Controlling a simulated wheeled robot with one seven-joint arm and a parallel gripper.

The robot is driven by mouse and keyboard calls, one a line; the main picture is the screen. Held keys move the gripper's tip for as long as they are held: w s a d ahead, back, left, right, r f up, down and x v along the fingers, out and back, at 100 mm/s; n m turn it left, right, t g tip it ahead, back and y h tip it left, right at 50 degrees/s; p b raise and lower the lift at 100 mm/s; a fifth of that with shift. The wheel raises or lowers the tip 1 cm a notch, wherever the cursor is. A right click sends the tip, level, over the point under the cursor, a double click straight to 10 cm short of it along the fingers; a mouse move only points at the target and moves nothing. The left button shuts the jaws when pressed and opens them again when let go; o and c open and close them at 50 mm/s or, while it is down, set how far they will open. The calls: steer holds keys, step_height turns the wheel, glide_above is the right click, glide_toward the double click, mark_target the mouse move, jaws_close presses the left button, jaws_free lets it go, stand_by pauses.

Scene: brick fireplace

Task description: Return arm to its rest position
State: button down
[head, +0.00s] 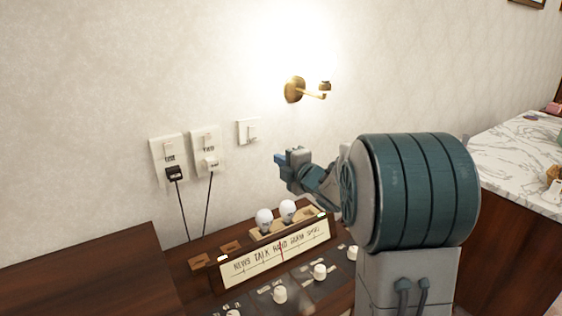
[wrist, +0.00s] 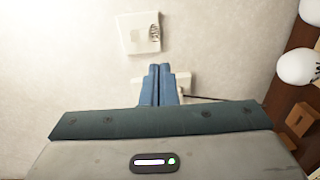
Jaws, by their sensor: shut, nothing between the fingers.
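My gripper (head: 281,158) is raised in front of the wall, above the radio-like panel, at the end of my teal and grey arm. In the wrist view its two blue fingers (wrist: 158,85) lie side by side, touching, with nothing between them. They point toward the patterned wall. A white wall plate (wrist: 138,33) shows just beyond the fingertips, and another pale plate is partly hidden behind the fingers. Much of the arm's forearm is hidden behind its large ribbed joint in the head view.
A wooden console with a lit dial (head: 275,262), knobs and two white bulbs (head: 264,221) is below my gripper. Two outlets (head: 167,160) with black cords and a light switch (head: 248,131) are on the wall. A lit brass sconce (head: 295,89) is above. A marble-topped counter (head: 512,160) is right.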

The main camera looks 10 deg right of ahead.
steer(key=s+d+r+m+g+h+p, duration=0.2)
steer(key=s+m+h+p, duration=0.2)
steer(key=s+m, duration=0.2)
steer(key=s+d+r+m+g+h+p, duration=0.2)
steer(key=s+m+h+p, duration=0.1)
steer(key=s+m, duration=0.25)
steer(key=s+a+m+g+p, duration=0.1)
steer(key=s+m+g+p, duration=0.1)
steer(key=s, duration=0.6)
steer(key=s+a+f+m+g+p, duration=0.1)
steer(key=s+m+g, duration=0.3)
steer(key=s, duration=0.4)
steer(key=s+a+m+g+p, duration=0.3)
steer(key=s+m, duration=0.2)
steer(key=s, duration=0.3)
steer(key=shift+s+a+f+y+p, duration=0.15)
steer(key=shift+s+y+p, duration=0.2)
steer(key=shift+y+p, duration=0.05)
